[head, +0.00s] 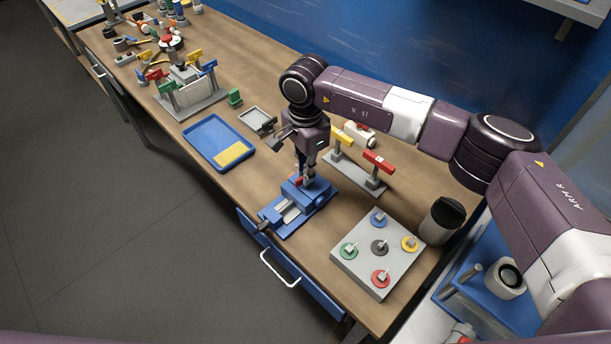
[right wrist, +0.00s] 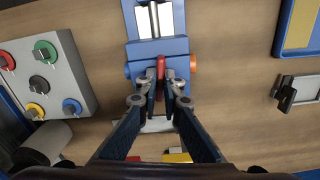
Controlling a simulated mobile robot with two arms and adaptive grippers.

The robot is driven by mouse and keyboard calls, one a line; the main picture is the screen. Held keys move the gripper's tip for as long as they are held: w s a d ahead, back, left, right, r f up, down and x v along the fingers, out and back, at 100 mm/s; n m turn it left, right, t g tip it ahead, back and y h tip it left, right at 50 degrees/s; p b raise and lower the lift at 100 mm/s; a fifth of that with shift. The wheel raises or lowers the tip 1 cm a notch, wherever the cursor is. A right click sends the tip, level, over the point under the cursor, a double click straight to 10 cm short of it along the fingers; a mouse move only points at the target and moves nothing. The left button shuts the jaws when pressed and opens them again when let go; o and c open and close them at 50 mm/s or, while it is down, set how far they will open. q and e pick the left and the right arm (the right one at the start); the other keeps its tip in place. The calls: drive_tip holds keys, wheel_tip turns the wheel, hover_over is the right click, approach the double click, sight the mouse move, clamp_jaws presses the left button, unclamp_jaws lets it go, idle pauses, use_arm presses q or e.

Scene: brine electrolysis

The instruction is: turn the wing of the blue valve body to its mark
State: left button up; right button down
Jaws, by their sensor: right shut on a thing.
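The blue valve body (head: 311,188) sits at the far end of a blue vise (head: 268,226) on the bench. It also shows in the right wrist view (right wrist: 150,47), with an orange end (right wrist: 194,65) on its right side. Its red wing (right wrist: 160,66) stands between my fingertips. My right gripper (head: 304,174) comes down from above and is shut on the red wing; it also shows in the right wrist view (right wrist: 161,78). The fingers hide part of the wing, and I cannot make out the mark. My left gripper is out of view.
A grey panel (head: 355,265) with several coloured knobs stands right of the vise. A grey stand (head: 346,173) with yellow and red handles is behind it. A dark-lidded cup (head: 441,222) stands at the right.

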drive_tip(key=m+b, duration=0.8)
drive_tip(key=shift+f+b, duration=0.2)
drive_tip(key=shift+b, duration=0.1)
drive_tip(key=m+b, duration=0.2)
drive_tip(key=m, duration=0.1)
drive_tip(key=shift+m+b, duration=0.35)
drive_tip(key=shift+m, duration=0.05)
drive_tip(key=shift+r+m+b, duration=0.2)
drive_tip(key=shift+m+b, duration=1)
drive_tip(key=shift+m, duration=0.8)
drive_tip(key=c, duration=2.1)
unclamp_jaws()
drive_tip(key=shift+r, duration=0.1)
wheel_tip(320, 180, up, 12)
drive_tip(key=shift+f, duration=0.1)
